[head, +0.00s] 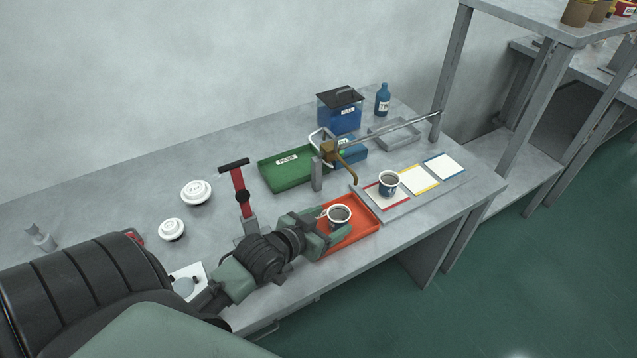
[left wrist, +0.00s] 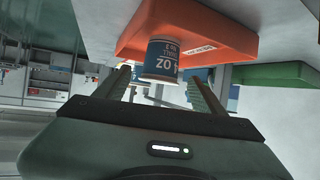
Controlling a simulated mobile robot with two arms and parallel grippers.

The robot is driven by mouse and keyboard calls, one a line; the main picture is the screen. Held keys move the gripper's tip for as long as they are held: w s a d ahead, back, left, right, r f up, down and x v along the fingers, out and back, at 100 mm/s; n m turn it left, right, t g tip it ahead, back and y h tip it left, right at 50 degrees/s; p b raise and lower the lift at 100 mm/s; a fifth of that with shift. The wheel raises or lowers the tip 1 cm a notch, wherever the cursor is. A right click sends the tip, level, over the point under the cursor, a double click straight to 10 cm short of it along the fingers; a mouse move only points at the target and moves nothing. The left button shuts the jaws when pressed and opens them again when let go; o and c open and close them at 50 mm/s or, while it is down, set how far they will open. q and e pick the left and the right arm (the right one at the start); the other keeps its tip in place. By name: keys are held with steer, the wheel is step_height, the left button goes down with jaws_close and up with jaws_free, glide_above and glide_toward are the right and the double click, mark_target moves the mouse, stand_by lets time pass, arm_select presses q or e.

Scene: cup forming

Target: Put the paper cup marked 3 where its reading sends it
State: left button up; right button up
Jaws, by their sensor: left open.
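A paper cup (head: 339,215) with dark contents stands in the orange tray (head: 364,229) near the front of the bench. My right gripper is not in view.
A yellow-edged card (head: 419,179) and a blue-edged card (head: 445,166) lie right of it. Behind are a green tray (head: 285,178) marked PASS, a brass-jointed arm (head: 328,150), a lidded blue bin (head: 340,115) and a blue bottle (head: 383,100). A red stand (head: 240,190) is left of the gripper.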

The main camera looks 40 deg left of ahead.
arm_select(q)
steer(key=v, duration=0.5)
stand_by(0.4)
